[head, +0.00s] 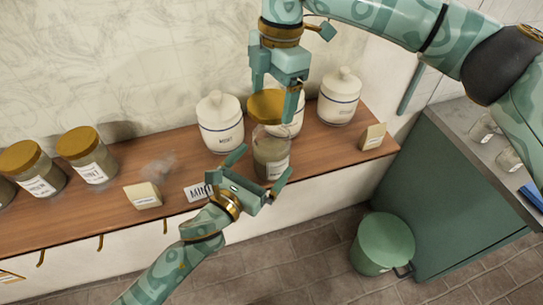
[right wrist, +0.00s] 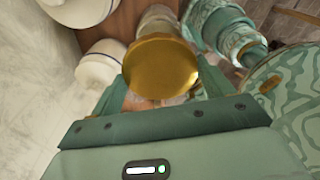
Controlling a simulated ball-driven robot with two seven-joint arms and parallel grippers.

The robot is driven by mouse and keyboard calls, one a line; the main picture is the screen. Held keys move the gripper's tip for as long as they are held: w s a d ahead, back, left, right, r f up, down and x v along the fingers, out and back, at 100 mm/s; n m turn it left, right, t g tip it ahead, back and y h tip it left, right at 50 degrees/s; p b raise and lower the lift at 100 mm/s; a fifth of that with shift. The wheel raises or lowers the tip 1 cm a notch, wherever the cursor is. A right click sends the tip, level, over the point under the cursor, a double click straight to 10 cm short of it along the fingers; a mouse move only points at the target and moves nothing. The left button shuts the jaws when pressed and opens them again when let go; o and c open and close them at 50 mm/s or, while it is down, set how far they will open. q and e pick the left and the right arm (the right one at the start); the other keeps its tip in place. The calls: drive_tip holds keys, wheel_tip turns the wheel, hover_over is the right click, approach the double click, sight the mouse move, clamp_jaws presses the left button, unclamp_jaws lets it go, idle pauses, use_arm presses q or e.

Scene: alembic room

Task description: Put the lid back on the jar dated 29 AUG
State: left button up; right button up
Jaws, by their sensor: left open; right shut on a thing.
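A glass jar (head: 271,157) with a pale label stands on the wooden shelf; the label's date is too small to read. My right gripper (head: 277,90) is shut on a gold lid (head: 267,106), which appears right over the jar's mouth; I cannot tell whether it touches the rim. The lid also fills the middle of the right wrist view (right wrist: 160,66), between the fingers of the right gripper (right wrist: 160,84). My left gripper (head: 263,168) is open, low in front of the jar, with a finger to either side of it.
White lidded canisters (head: 219,122) (head: 338,97) stand close behind and beside the jar. Gold-lidded jars (head: 87,156) (head: 33,167) stand at the left. Small cards (head: 143,195) (head: 373,136) sit on the shelf (head: 330,140). A green bin (head: 383,243) stands on the floor.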

use_arm(q)
drive_tip(key=shift+x, duration=2.25)
drive_tip(key=c, duration=1.3)
drive_tip(key=shift+c, duration=0.5)
use_arm(e)
hover_over(271, 135)
drive_tip(key=shift+w+d+f, duration=0.1)
drive_tip(key=shift+d+f, duration=0.05)
drive_tip(key=shift+f, duration=2.3)
drive_tip(key=shift+f, duration=0.15)
drive_tip(key=shift+f, duration=0.75)
drive_tip(key=shift+f, duration=0.6)
